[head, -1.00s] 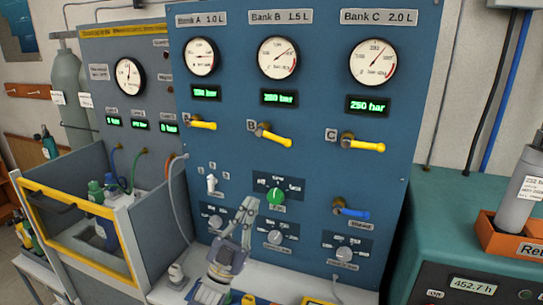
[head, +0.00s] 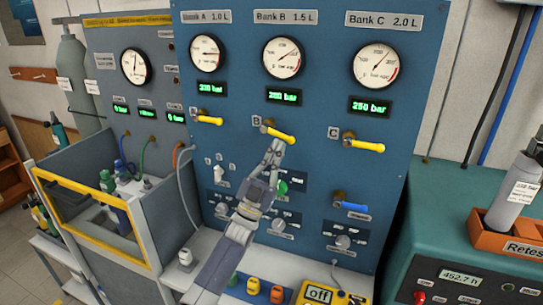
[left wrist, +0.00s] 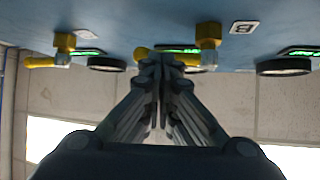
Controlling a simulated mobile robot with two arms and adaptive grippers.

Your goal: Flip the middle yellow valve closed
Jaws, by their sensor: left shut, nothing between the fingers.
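The middle yellow valve (head: 280,133), marked B, is on the blue panel under the Bank B gauge. Its handle points right and slightly down from its brass stem. My left gripper (head: 277,145) is shut and empty, with its fingertips just below the handle in the head view. In the left wrist view the shut fingertips (left wrist: 160,60) overlap the yellow handle (left wrist: 146,53); I cannot tell whether they touch it. The left valve (head: 207,119) and the valve marked C (head: 364,144) also have yellow handles pointing right. My right gripper is not in view.
A green knob (head: 283,187), partly behind my left gripper, and a blue-handled valve (head: 350,206) are lower on the panel. A yellow-framed bin (head: 95,237) stands at left. A teal cabinet (head: 450,215) with an orange tray (head: 500,236) stands at right.

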